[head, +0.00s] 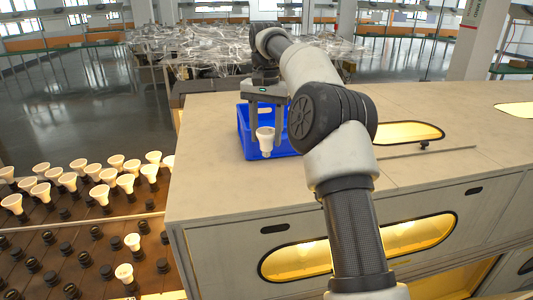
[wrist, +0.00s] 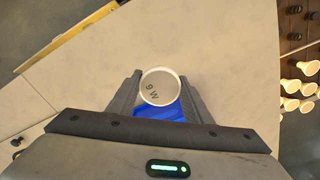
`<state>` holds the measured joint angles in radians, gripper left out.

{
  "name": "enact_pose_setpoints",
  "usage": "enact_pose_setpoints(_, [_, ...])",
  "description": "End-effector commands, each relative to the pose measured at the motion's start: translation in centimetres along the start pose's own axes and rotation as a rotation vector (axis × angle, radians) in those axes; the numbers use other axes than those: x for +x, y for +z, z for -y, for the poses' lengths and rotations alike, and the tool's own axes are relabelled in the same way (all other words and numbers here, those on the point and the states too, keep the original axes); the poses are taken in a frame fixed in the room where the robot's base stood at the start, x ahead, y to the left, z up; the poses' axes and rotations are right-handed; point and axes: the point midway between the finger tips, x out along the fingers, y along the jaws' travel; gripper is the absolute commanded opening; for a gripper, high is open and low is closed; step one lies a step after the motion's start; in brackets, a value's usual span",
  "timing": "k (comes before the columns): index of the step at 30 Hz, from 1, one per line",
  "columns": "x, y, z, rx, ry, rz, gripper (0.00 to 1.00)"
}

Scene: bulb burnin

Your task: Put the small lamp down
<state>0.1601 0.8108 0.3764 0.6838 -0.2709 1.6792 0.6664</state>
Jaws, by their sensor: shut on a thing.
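The small lamp (head: 266,139) is a white, cone-shaped bulb with its wide face up and its narrow base down. My gripper (head: 265,128) points down and is shut on it. In the head view the lamp appears in front of the blue crate (head: 246,143). Part of the crate also shows below the lamp in the wrist view (wrist: 158,112). I cannot tell whether the lamp's base touches anything.
The pale bench top (head: 205,165) is clear to the left of the crate. A rack of sockets (head: 40,235) at the left holds several lit lamps, with many empty sockets in its nearer part. My arm hides part of the bench and the crate's right side.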

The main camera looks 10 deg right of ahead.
Motion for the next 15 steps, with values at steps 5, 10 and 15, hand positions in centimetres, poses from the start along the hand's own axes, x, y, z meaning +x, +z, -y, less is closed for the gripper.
enact_pose_setpoints(5, [2.1,0.0,-0.1,-0.001,0.002,0.001,0.23])
enact_pose_setpoints(10, [4.4,0.1,-0.1,0.0,0.003,0.004,0.23])
enact_pose_setpoints(15, [6.2,0.0,-0.1,0.0,0.001,0.001,0.23])
